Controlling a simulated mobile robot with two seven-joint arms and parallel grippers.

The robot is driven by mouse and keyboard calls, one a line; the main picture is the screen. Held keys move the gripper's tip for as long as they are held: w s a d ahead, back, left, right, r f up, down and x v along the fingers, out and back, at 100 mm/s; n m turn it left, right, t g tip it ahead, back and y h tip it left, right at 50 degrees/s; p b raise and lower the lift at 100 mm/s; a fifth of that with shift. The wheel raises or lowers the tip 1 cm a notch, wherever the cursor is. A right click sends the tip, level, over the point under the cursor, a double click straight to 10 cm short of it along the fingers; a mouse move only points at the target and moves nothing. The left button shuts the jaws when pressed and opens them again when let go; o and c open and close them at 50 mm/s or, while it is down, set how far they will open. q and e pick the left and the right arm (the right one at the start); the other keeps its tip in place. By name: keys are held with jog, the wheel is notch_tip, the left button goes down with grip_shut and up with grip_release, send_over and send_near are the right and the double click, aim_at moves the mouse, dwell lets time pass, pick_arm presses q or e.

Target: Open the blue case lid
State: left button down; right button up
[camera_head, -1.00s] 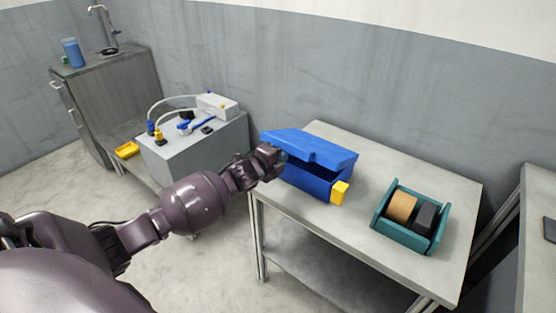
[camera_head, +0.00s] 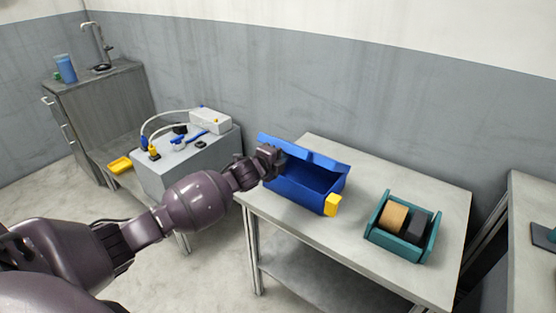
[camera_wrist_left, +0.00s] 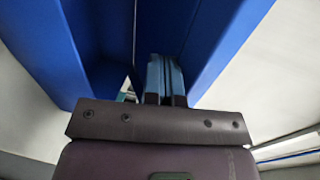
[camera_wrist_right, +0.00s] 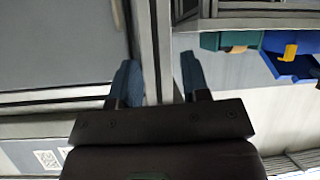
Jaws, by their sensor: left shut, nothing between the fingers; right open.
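The blue case (camera_head: 300,190) stands on the left part of the table with a yellow latch piece (camera_head: 333,205) at its front right corner. Its lid (camera_head: 318,161) is raised at the back, and the dark inside shows. My left gripper (camera_head: 277,160) is at the case's left end, by the lid's edge. In the left wrist view its blue fingertips (camera_wrist_left: 165,78) are together, between blue case walls (camera_wrist_left: 225,45); whether they touch the lid I cannot tell. My right gripper (camera_wrist_right: 158,80) is open and empty, away from the case (camera_wrist_right: 290,65), which shows at upper right.
A teal tray (camera_head: 402,241) with a tan roll (camera_head: 394,218) and a black block (camera_head: 417,224) stands right of the case. A grey box (camera_head: 186,160) with cables is at the left.

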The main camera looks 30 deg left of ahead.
aim_at(285, 146)
pick_arm(q)
jog(key=shift+w+r, duration=1.05)
jog(key=shift+w, duration=0.2)
pick_arm(e)
jog(key=shift+w+r, duration=0.1)
jog(key=shift+r, duration=0.2)
pick_arm(q)
jog(key=shift+w+d+r, duration=0.1)
jog(key=shift+w+r, duration=0.15)
jog(key=shift+w, duration=0.45)
jog(key=shift+w+d+r, duration=0.1)
jog(key=shift+w+r, duration=0.2)
jog(key=shift+w, duration=0.4)
jog(key=shift+w+d+r, duration=0.1)
jog(key=shift+w+r, duration=0.15)
jog(key=shift+w, duration=0.45)
pick_arm(e)
jog(key=shift+f, duration=0.55)
jog(key=shift+s, duration=0.2)
